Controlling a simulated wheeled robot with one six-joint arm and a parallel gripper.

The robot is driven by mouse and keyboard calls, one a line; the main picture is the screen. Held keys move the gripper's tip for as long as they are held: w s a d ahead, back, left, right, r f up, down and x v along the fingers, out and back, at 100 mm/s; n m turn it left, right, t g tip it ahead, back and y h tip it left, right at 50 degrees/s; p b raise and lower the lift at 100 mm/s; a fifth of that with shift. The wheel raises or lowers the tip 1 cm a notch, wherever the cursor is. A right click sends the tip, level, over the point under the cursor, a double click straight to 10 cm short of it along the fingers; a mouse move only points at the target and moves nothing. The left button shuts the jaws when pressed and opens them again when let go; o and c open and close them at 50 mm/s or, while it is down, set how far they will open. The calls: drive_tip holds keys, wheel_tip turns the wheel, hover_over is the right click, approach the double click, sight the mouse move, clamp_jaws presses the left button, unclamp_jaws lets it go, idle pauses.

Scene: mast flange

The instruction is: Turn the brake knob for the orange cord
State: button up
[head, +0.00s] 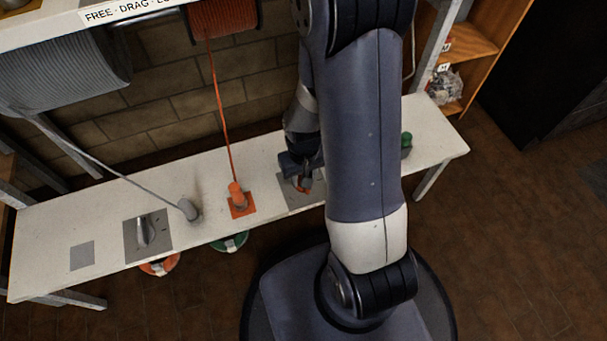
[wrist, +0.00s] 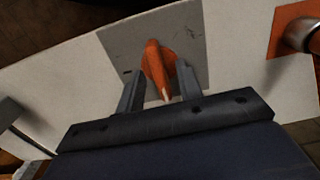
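The orange brake knob (wrist: 158,62) is a pointed orange handle on a grey plate (wrist: 202,30). In the head view a little of the orange knob (head: 304,184) shows below my gripper (head: 301,172). In the wrist view my gripper (wrist: 157,82) has its two fingers apart, one on each side of the knob, with space between them. Whether either finger touches the knob cannot be told. The orange cord (head: 221,105) runs from an orange spool (head: 222,17) down to an orange plug-like fitting (head: 237,194) on an orange square.
A grey knob (head: 145,232) on a grey plate and a grey cord fitting (head: 189,209) are to the left on the white bench (head: 40,245). A green knob (head: 406,139) stands at the right. A wooden shelf (head: 470,45) is at the back right.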

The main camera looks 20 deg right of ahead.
wheel_tip(320, 180, up, 11)
drive_tip(key=p, duration=0.5)
drive_tip(key=shift+f, duration=0.15)
wheel_tip(320, 180, down, 11)
drive_tip(key=b, duration=0.5)
drive_tip(key=shift+r, duration=0.2)
